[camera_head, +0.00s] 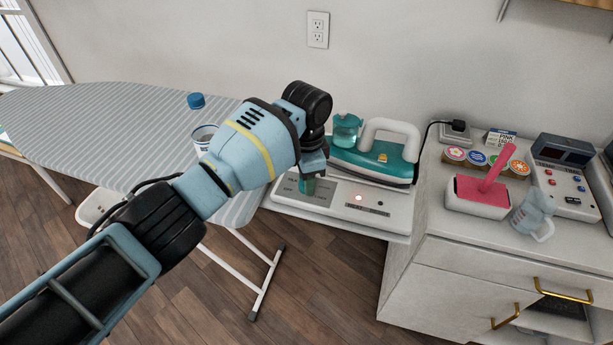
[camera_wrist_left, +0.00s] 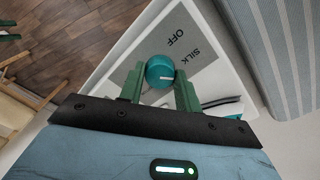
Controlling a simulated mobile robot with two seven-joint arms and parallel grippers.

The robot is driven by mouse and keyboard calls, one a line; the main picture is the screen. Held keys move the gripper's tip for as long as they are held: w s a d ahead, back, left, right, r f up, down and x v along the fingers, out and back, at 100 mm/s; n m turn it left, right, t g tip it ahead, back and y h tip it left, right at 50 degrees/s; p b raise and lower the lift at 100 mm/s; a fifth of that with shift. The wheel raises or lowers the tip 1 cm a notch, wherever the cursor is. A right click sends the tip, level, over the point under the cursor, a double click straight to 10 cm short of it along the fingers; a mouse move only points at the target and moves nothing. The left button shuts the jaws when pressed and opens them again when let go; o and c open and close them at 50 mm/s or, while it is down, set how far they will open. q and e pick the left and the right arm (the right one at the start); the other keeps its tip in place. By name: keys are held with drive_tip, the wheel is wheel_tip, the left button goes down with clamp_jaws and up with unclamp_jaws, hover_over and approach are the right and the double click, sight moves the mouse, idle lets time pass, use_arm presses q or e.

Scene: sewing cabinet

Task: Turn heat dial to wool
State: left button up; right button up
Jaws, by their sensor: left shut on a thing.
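The teal heat dial (camera_wrist_left: 160,70) sits on a grey label panel (camera_wrist_left: 196,22) of the white iron base (camera_head: 378,213). Its white pointer mark points to the right in the left wrist view. The words SILK and OFF show on the panel; a wool label cannot be made out. My left gripper (camera_wrist_left: 159,78) is shut on the dial, one green finger on each side. In the head view the left gripper (camera_head: 307,184) reaches down to the left end of the base and largely hides the dial. My right gripper is not in view.
A teal and white iron (camera_head: 378,158) rests on the base, close to the right of my left gripper. The striped ironing board (camera_head: 120,130) lies left. A pink-handled tray (camera_head: 477,202) and a cup (camera_head: 533,212) stand right.

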use_arm(q)
drive_tip(key=m, duration=0.4)
drive_tip(key=shift+m, duration=2.2)
drive_tip(key=o, duration=1)
drive_tip(key=shift+r, duration=0.1)
wheel_tip(320, 180, up, 8)
drive_tip(key=shift+f, duration=0.15)
